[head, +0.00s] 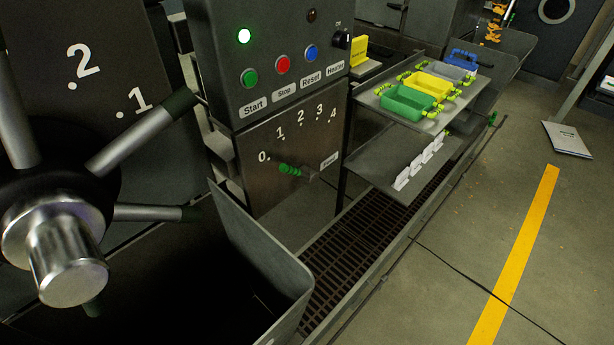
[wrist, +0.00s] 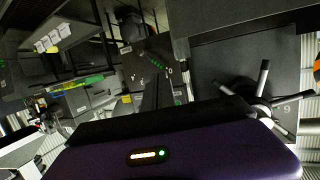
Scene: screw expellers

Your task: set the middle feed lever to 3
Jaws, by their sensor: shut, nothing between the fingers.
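A lever with a green grip (head: 290,169) sits on a metal panel (head: 285,203) numbered 0 to 4. Its grip points left, on the side of the 0, away from the 3. The wrist view is upside down; there the green grip (wrist: 155,61) shows above the numbers. My gripper (wrist: 151,78) appears as a narrow dark shape in the middle of the wrist view, shut and empty. It looks apart from the lever, though the distance is hard to judge. No gripper shows in the head view.
A spoked handwheel (head: 62,225) fills the near left, beside large numbers 1 and 2. Above the lever is a control box (head: 272,55) with buttons. Coloured trays (head: 408,103) lie on a shelf to the right. A hopper edge (head: 265,262) stands below. The right floor is mostly open.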

